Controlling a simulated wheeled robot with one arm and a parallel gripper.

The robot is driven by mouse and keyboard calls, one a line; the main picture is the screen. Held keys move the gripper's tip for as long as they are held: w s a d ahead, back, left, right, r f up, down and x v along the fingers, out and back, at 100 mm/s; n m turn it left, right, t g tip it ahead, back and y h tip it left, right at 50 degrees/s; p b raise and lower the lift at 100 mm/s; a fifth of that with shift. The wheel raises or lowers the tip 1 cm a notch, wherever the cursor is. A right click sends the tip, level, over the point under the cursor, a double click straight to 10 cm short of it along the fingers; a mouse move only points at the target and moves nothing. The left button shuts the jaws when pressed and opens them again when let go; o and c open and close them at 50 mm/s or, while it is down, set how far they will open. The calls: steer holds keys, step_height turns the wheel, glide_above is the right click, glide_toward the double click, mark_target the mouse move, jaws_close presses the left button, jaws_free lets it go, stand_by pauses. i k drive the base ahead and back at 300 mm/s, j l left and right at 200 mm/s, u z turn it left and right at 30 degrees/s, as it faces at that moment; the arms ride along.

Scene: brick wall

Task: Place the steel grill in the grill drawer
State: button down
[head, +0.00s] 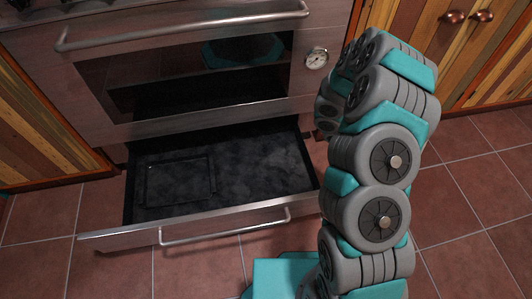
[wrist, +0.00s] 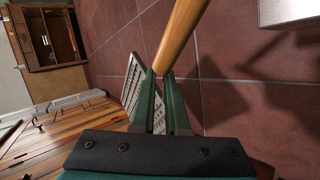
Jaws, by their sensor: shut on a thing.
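The grill drawer (head: 215,207) is pulled out below the oven in the head view. Its dark inside holds nothing loose that I can see; a thin rectangular outline shows on the left of its floor. In the wrist view my gripper (wrist: 163,78) is shut on what looks like the steel grill (wrist: 132,82), a grey slotted plate partly hidden behind the green fingers. A wooden handle (wrist: 182,32) runs up from the fingertips and seems to belong to it. In the head view my arm stands right of the drawer, and the gripper and grill are not visible there.
The oven door (head: 190,75) above the drawer is shut, with a long bar handle. Wooden cabinets (head: 455,45) stand at the right and left. The tiled floor (head: 470,200) is clear. A pale metal corner (wrist: 288,12) shows at the wrist view's top right.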

mark_target(242, 178)
steer(key=j+u, duration=0.15)
steer(key=j, duration=2.25)
